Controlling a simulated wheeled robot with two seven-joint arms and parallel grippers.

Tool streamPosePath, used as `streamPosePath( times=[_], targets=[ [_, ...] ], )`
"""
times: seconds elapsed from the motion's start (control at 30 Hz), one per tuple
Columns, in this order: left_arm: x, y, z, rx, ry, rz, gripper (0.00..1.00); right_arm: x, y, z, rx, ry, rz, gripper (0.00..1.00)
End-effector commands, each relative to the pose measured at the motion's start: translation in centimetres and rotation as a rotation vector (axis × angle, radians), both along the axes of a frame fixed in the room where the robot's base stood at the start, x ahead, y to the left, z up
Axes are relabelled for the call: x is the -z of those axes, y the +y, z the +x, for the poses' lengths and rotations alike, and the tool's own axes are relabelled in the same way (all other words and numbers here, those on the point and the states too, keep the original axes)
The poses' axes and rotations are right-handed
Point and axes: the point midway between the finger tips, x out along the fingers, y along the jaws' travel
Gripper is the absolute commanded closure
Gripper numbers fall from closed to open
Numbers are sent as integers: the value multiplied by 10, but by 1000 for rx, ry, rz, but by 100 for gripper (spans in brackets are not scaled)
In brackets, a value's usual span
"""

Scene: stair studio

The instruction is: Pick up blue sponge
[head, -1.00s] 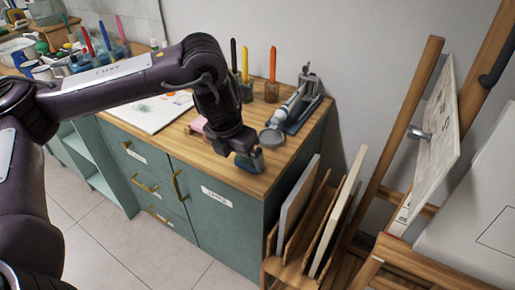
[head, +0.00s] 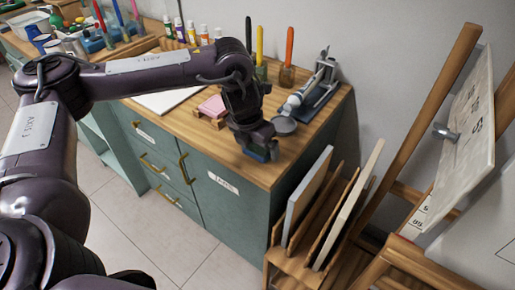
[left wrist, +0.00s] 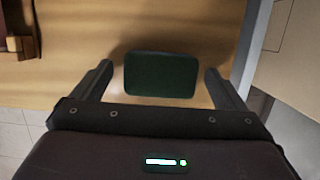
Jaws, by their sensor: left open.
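The blue sponge lies near the front edge of the wooden counter top. In the head view only a small blue part of it (head: 259,156) shows under my left gripper (head: 262,151). In the left wrist view its dark green upper face (left wrist: 160,75) shows between the two spread fingers of my left gripper (left wrist: 158,84), with a gap on each side. The left gripper is open, pointing down over the sponge, and holds nothing. I cannot tell how far the fingertips reach down beside it. My right gripper is not in view.
A pink block (head: 212,106) sits on a small wooden rack left of the gripper. A round grey disc (head: 283,126) and a grey-blue stand (head: 318,92) are to the right. Pots with coloured handles stand behind. A wooden panel rack (head: 310,235) stands beside the cabinet.

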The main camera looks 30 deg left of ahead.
Motion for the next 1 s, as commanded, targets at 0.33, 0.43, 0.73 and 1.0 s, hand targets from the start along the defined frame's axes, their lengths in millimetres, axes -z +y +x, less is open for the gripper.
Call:
streamPosePath(
  times=[0.33, 0.43, 0.73, 1.0],
  targets=[
    [0, 0, 0, 0, 0, 0, 26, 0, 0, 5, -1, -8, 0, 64],
    [0, 0, 0, 0, 0, 0, 39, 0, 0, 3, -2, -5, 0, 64],
    [0, 0, 0, 0, 0, 0, 55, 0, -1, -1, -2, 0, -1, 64],
    [-7, 0, 1, 0, -1, 0, 55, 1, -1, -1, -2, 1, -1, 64]
  ],
)
